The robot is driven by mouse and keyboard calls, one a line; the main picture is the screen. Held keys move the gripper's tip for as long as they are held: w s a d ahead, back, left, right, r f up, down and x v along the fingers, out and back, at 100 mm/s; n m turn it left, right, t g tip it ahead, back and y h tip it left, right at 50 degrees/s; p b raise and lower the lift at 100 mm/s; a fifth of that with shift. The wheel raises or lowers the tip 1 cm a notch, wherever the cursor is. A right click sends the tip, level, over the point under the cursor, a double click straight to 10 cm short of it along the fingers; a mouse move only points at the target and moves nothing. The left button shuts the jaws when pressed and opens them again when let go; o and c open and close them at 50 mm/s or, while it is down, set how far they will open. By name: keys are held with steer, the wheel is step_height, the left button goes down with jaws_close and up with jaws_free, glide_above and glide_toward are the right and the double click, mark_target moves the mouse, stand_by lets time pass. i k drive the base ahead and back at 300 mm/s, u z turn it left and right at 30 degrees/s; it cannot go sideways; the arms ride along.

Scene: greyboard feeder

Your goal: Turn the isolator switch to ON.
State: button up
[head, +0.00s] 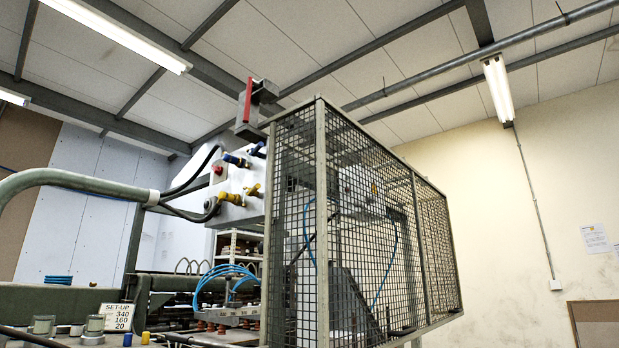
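No switch marked as the isolator can be made out. A grey box with an upright red bar (247,101) stands above a white panel (237,184) at the left end of the mesh cage. It may be the isolator, but no ON or OFF marking is readable. A small round red part (218,169) also sits on the panel, among blue and yellow fittings. My gripper is not in view.
A tall wire mesh guard (440,240) fills the middle. A green pipe (85,178) and black hoses come in from the left. A set-up sign (120,317) and small cylinders stand at lower left. Open floor is not visible.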

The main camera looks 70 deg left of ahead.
mark_target(218, 170)
steer(key=z, duration=1)
steer(key=k, duration=2.8)
steer(key=u, duration=2.5)
steer(key=i, duration=0.6)
steer(key=u, duration=0.1)
